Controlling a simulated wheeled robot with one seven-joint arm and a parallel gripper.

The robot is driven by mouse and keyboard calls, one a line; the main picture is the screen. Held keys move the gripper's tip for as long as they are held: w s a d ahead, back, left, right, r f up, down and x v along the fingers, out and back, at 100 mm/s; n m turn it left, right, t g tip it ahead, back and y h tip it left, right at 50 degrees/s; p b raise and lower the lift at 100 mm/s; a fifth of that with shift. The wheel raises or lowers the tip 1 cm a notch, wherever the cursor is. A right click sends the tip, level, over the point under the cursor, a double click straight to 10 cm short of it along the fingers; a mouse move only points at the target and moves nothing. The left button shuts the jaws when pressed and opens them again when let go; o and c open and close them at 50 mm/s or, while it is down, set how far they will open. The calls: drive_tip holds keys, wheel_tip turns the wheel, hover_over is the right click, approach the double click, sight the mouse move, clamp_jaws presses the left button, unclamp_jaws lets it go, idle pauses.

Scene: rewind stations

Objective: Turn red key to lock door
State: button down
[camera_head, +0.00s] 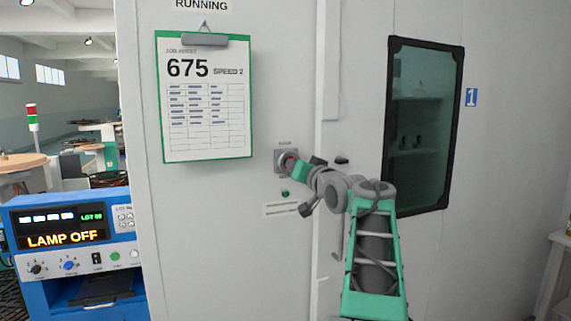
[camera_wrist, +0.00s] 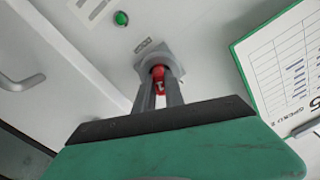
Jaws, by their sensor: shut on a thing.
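The red key (camera_wrist: 158,76) sits in a grey square lock plate (camera_wrist: 160,58) on the white door panel. In the wrist view my gripper (camera_wrist: 159,92) has its two grey fingers on either side of the key, shut on it. The fingers hide part of the key. The white door (camera_head: 230,240) stands to the right of the blue control console.
A green-lit button (camera_head: 285,194) sits just below the lock, with a label under it. A clipboard (camera_head: 205,140) reading 675 hangs at upper left. A dark-framed window (camera_head: 424,125) is at right. The blue console (camera_head: 75,240) at left displays LAMP OFF.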

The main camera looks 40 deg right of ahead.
drive_tip(key=shift+d+f, duration=0.1)
drive_tip(key=shift+f, duration=0.05)
drive_tip(key=shift+f+n+b, duration=0.1)
drive_tip(key=shift+n+b, duration=0.5)
drive_tip(key=n+b, duration=0.3)
drive_tip(key=n, duration=0.1)
drive_tip(key=shift+n, duration=0.3)
drive_tip(key=c, duration=1.3)
unclamp_jaws()
drive_tip(key=shift+r, duration=0.25)
drive_tip(key=shift+c, duration=0.2)
